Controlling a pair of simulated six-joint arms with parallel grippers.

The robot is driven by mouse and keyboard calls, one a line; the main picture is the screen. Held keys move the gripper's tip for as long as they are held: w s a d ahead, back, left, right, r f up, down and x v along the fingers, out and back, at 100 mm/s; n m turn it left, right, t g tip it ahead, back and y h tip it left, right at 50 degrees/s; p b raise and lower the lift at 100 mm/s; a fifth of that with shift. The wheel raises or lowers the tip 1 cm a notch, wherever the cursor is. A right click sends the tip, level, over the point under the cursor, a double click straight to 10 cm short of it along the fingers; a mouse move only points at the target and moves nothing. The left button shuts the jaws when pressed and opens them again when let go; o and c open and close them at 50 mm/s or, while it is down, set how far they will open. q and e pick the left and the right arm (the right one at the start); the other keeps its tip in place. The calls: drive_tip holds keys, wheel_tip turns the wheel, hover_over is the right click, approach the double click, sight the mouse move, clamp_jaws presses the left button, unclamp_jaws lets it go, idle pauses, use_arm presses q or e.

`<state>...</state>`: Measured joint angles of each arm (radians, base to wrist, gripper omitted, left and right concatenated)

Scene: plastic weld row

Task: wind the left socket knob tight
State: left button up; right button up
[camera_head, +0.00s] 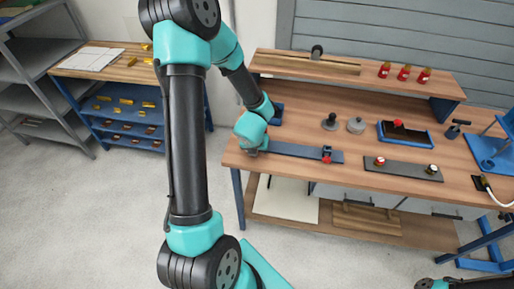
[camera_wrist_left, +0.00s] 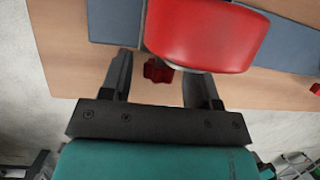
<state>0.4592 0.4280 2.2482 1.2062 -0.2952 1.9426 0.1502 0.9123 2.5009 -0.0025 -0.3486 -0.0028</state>
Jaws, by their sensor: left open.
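My left gripper (camera_head: 252,150) is at the left end of the blue-grey bar (camera_head: 295,150) on the bench. In the left wrist view my open left gripper (camera_wrist_left: 161,82) has its two dark fingers apart. A small dark red lobed knob (camera_wrist_left: 157,70) shows between them, with clear space on both sides. A large red rounded part (camera_wrist_left: 205,35) sits above the bar and hides part of the knob's surroundings. In the head view my arm hides this end of the bar. A red clamp part (camera_head: 326,155) stands at the bar's right end. My right gripper is out of view.
A blue tray (camera_head: 405,137), a grey round piece (camera_head: 356,125) and a dark piece (camera_head: 330,122) stand behind. Red bottles (camera_head: 404,72) stand on the raised shelf (camera_head: 340,66).

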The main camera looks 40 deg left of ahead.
use_arm(q)
drive_tip(key=shift+c, duration=0.4)
drive_tip(key=c, duration=0.8)
drive_tip(key=shift+w+d+m+g+y, duration=0.1)
drive_tip(key=shift+m+g+y, duration=0.1)
drive_tip(key=shift+g+y, duration=0.55)
drive_tip(key=shift+w+d+m+g+y, duration=0.15)
drive_tip(key=shift+g+y, duration=0.3)
drive_tip(key=shift+y, duration=0.5)
drive_tip(key=shift+c, duration=0.2)
drive_tip(key=shift+s, duration=0.15)
drive_tip(key=o, duration=0.9)
drive_tip(key=v, duration=1.7)
drive_tip(key=shift+r, duration=0.15)
